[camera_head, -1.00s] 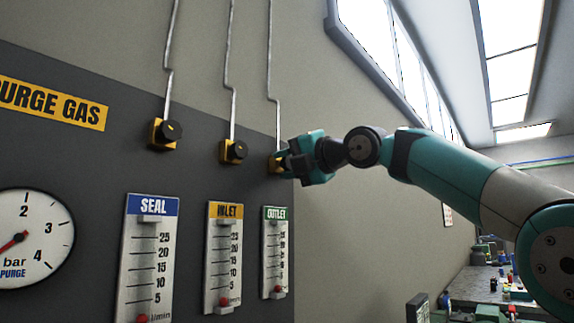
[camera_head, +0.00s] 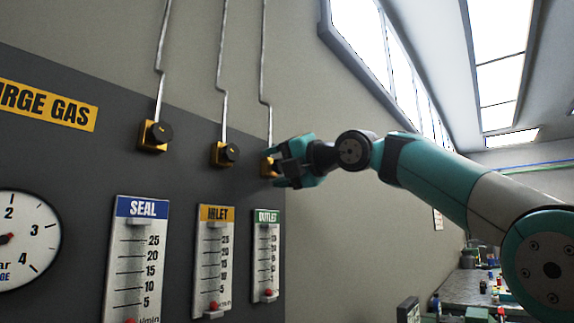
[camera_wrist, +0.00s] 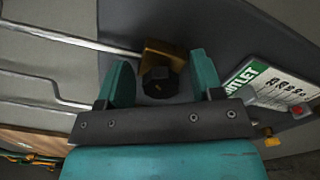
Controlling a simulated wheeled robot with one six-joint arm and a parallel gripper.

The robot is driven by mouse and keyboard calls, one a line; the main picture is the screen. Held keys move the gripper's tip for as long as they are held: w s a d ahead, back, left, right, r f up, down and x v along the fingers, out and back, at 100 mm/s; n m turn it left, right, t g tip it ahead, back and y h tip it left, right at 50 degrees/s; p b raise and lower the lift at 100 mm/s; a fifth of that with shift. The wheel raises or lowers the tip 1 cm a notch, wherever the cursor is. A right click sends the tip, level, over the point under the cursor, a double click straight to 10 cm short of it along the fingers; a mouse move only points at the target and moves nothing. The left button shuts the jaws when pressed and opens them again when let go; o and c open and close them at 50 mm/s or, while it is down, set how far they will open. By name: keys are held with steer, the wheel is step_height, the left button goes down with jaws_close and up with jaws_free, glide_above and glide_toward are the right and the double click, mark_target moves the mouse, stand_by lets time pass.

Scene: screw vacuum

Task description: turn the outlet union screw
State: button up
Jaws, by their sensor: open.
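The outlet union screw is a dark, faceted knob (camera_wrist: 160,82) on a yellow block (camera_wrist: 163,55), above the green-labelled OUTLET flowmeter (camera_head: 266,255). In the head view, the yellow block (camera_head: 266,165) shows beside my fingertips, and the knob is mostly hidden by my gripper (camera_head: 276,166). In the wrist view, my gripper (camera_wrist: 163,75) is open, with one teal finger on each side of the knob. A gap shows between the knob and each finger. Whether the fingertips reach fully around the knob in depth is hard to tell.
Similar dark knobs on yellow blocks stand above the INLET (camera_head: 229,152) and SEAL (camera_head: 157,134) flowmeters on the grey panel. Thin metal pipes rise from the blocks. The panel's edge is just right of the outlet. A cluttered bench (camera_head: 470,288) stands at lower right.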

steer(key=b+v, duration=0.6)
steer(key=v, duration=1.1)
steer(key=shift+s+d+f, duration=0.1)
steer(key=shift+s+f, duration=0.05)
steer(key=s+a+f+m+g+h, duration=0.1)
steer(key=s+f+m+g+h, duration=0.15)
steer(key=f+m, duration=0.9)
steer(key=s+a+f+m+g+h, duration=0.15)
steer(key=s+f+m+h, duration=0.35)
steer(key=f, duration=1.2)
steer(key=s+d+f+m+g+h, duration=0.1)
steer(key=s+d+f+m+g, duration=0.1)
steer(key=s+f+m, duration=0.35)
steer(key=s+d+f+m+g+h, duration=0.1)
steer(key=s+d+f+m+g, duration=0.15)
steer(key=s+f, duration=0.5)
steer(key=s+d+f+m+g+h, duration=0.1)
steer(key=s+d+f+m+g, duration=0.15)
steer(key=s+f, duration=0.4)
step_height(320, 180, up, 12)
steer(key=w+p, duration=0.1)
steer(key=p, duration=1.2)
steer(key=shift+w+a+r, duration=0.2)
steer(key=shift+w+a, duration=0.05)
steer(key=shift+a, duration=0.1)
steer(key=shift+y, duration=0.25)
